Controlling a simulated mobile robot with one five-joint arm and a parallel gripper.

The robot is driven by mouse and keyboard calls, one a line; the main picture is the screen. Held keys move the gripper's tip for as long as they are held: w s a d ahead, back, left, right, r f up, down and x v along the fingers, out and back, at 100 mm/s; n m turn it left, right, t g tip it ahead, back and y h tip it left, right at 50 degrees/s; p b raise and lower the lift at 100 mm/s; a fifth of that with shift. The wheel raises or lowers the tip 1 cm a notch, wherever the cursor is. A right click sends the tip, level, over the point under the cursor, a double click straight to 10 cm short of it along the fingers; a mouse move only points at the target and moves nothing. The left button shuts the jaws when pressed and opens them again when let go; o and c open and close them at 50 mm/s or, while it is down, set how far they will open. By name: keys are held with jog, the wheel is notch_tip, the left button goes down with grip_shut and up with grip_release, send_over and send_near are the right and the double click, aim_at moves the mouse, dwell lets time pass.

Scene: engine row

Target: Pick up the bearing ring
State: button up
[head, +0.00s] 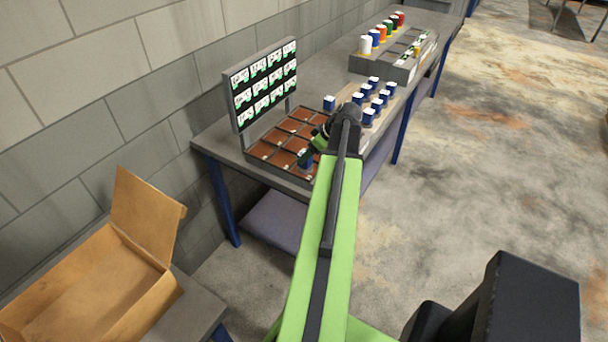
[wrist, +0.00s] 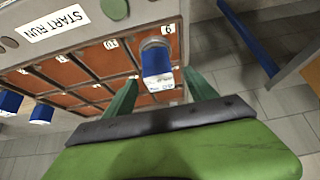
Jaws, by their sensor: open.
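My gripper (wrist: 160,77) is open. Its two green fingers stand on either side of a small blue block with a white top (wrist: 157,68), with a gap showing at each side. A grey ring-like band (wrist: 155,43) shows at the block's far end; I cannot tell for sure whether this is the bearing ring. The block is at a numbered corner cell of the brown compartment tray (wrist: 75,68). In the head view the block (head: 305,161) is at the tray's near right side, beside my gripper (head: 314,153), which is partly hidden by my arm.
An upright panel of picture cards (head: 264,84) stands behind the tray. Several similar blue blocks (head: 369,116) stand farther along the bench (head: 325,77). A rack with coloured spools (head: 366,46) is at the far end. An open cardboard box (head: 150,220) is at the lower left.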

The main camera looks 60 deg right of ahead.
jog(key=shift+w+f, duration=0.3)
jog(key=shift+f, duration=0.1)
jog(key=b+x, duration=0.4)
jog(key=x, duration=0.1)
jog(key=shift+w+f, duration=0.1)
jog(key=shift+f, duration=0.05)
jog(key=shift+c, duration=0.3)
grip_shut()
